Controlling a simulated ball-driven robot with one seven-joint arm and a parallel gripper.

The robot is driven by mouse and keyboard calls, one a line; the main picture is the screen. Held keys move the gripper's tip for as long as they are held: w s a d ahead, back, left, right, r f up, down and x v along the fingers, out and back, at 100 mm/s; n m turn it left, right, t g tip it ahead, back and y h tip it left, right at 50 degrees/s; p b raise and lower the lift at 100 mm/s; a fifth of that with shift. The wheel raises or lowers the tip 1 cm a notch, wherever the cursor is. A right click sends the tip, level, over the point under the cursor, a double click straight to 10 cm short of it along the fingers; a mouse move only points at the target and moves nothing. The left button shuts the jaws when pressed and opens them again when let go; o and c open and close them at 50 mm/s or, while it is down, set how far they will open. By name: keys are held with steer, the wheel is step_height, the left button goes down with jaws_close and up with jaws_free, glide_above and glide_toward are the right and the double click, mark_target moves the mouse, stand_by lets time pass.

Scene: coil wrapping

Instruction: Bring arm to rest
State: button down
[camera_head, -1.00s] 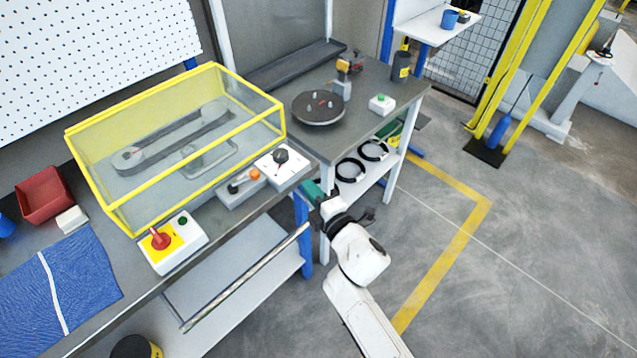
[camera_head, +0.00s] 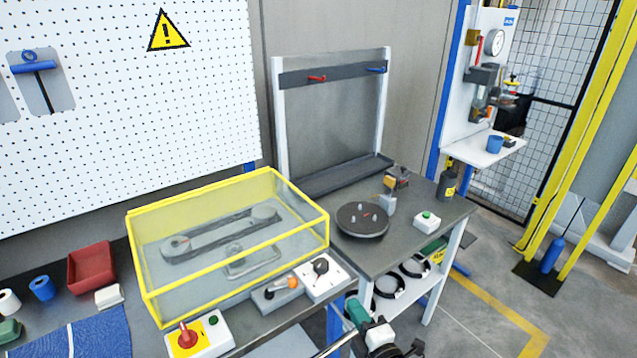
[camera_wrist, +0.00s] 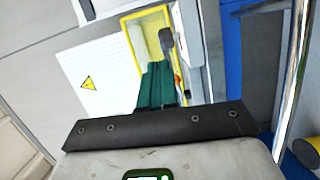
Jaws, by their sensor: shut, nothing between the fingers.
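My gripper (camera_head: 356,311) is low at the bottom edge of the head view, in front of the bench, with its teal fingers pointing up and to the left. The rest of my arm is mostly cut off by the frame. In the wrist view the teal fingers (camera_wrist: 156,86) are together with nothing between them. They appear clear of the bench, though the exact gap cannot be told.
A yellow-framed clear guard (camera_head: 235,235) covers a belt drive on the bench. Control boxes (camera_head: 322,278) line the bench front. A side table (camera_head: 400,250) carries a round turntable (camera_head: 362,221); black rings (camera_head: 388,284) are on its lower shelf. Floor is open at right.

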steer(key=s+d+f+m+g+h+b, duration=0.1)
steer(key=s+d+f+m+g+h, duration=0.25)
steer(key=s+d+m, duration=0.35)
steer(key=s+d+f+m+g+h+b, duration=0.25)
steer(key=s+d+f+m+h, duration=0.2)
steer(key=s+d+m, duration=0.3)
steer(key=s+f+m+g+y+b, duration=0.1)
steer(key=s+f+m+g+y, duration=0.2)
steer(key=s, duration=2)
steer(key=m+g, duration=0.3)
steer(key=g, duration=0.3)
steer(key=shift+m+g, duration=0.3)
steer(key=shift+m, duration=0.05)
steer(key=c, duration=1.9)
jaws_free()
